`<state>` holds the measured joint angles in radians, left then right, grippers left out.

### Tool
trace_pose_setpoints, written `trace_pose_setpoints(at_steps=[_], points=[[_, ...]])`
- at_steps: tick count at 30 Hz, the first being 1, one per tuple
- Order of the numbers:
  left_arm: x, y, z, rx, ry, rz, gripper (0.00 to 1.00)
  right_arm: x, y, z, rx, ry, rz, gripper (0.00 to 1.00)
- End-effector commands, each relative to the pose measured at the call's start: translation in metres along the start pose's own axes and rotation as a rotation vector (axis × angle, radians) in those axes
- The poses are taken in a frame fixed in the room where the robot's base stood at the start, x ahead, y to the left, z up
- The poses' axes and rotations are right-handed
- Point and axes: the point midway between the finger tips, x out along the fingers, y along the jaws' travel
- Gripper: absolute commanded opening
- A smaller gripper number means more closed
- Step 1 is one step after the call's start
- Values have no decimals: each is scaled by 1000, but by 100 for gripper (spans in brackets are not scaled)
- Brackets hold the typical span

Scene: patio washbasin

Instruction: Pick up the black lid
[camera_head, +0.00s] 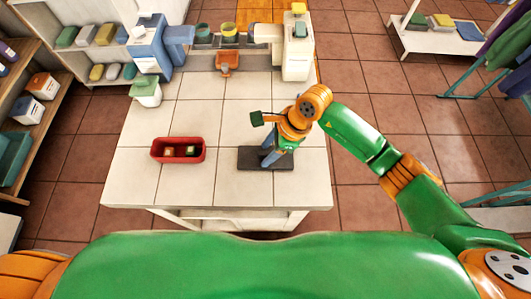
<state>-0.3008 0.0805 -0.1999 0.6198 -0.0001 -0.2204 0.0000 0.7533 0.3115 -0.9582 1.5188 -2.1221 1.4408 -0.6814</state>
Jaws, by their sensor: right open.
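A dark, flat rectangular piece (247,160), which looks like the black lid, lies on the white tiled table (235,190) near its front right part. My right gripper (272,156) points down over it, with its fingers close above or at its middle. The gripper is open and hides part of the piece. I cannot tell whether the fingers touch it. My left gripper is out of view.
A red tray (157,157) with small blocks stands on the table to the left. Farther back are a blue dispenser (150,47), a white dispenser (298,60) and an orange item (228,60). The tabletop between tray and dark piece is clear.

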Motion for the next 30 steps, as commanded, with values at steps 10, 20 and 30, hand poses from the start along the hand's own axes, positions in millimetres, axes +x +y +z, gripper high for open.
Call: trace_pose_setpoints(at_steps=[10, 20, 30], points=[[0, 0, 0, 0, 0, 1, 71, 0, 0, 0, 1, -1, 0, 0], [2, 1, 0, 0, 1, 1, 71, -2, 0, 1, 0, -2, -1, 0], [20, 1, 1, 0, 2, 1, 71, -57, 27, 30, -9, -5, -6, 0]])
